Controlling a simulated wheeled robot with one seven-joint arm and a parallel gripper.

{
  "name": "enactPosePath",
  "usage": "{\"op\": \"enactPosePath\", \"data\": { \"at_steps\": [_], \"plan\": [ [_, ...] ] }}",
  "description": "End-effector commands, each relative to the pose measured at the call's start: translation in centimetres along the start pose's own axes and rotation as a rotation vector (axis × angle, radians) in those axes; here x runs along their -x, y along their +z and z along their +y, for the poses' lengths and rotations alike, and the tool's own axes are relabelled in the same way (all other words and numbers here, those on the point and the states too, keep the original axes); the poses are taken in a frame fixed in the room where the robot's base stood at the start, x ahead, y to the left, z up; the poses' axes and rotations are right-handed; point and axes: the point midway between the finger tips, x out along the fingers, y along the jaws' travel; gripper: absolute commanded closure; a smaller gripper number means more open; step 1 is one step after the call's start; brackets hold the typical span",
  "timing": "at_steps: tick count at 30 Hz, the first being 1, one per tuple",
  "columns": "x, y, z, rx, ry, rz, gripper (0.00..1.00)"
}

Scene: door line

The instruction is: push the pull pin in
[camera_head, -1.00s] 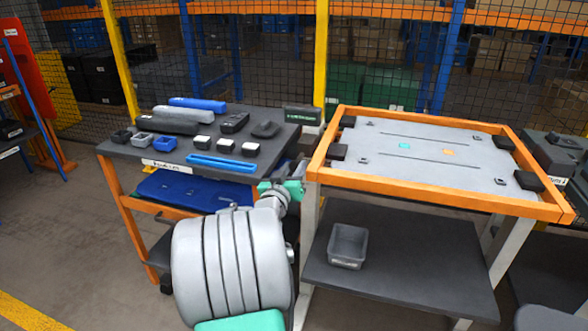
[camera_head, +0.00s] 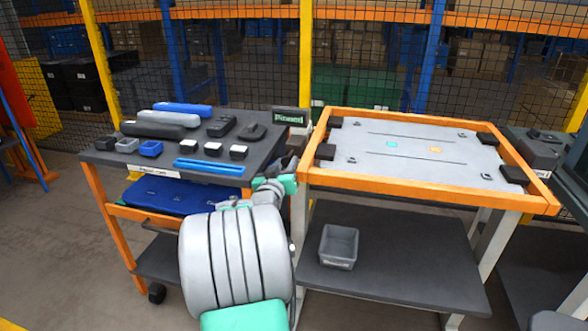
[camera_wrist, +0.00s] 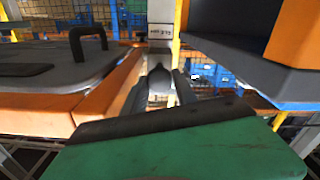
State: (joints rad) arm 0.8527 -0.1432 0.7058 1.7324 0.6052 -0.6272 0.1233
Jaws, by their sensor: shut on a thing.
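My gripper (camera_wrist: 160,92) shows in the wrist view as two dark fingers beyond my green wrist cover. They are closed around a small grey piece (camera_wrist: 159,76), which looks like the pull pin, in front of a pale upright post with a label (camera_wrist: 160,32). The fingers hide most of it, so I cannot tell how far in it sits. In the head view my arm reaches into the gap between the tool cart (camera_head: 265,140) and the orange-framed table (camera_head: 420,185). The fingertips are hidden there behind my wrist.
The cart carries grey and blue blocks, small bins and a blue bar (camera_head: 208,167). A small display (camera_head: 289,117) stands at its back right corner. A grey bin (camera_head: 338,246) sits on the table's lower shelf. In the wrist view, surfaces lie close on both sides of my gripper.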

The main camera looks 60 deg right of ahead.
Motion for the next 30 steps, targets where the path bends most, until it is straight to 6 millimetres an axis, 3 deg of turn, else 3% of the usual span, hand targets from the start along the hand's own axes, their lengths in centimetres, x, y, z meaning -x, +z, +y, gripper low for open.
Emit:
{"op": "enactPosePath", "data": {
  "at_steps": [3,4,7,17,24,30],
  "plan": [
    [-0.1,-0.2,0.1,-0.002,0.001,0.003,1.00],
    [-0.1,-0.3,0.1,-0.002,0.002,0.003,0.66],
    [-0.1,-0.2,0.1,-0.002,0.002,0.003,0.58],
    [0.7,-0.1,0.1,-0.001,0.001,0.001,0.57],
    [5.4,-0.2,0.0,-0.002,-0.001,0.004,0.57],
    [7.7,-0.2,0.0,-0.002,0.001,0.003,0.57]
  ]
}}
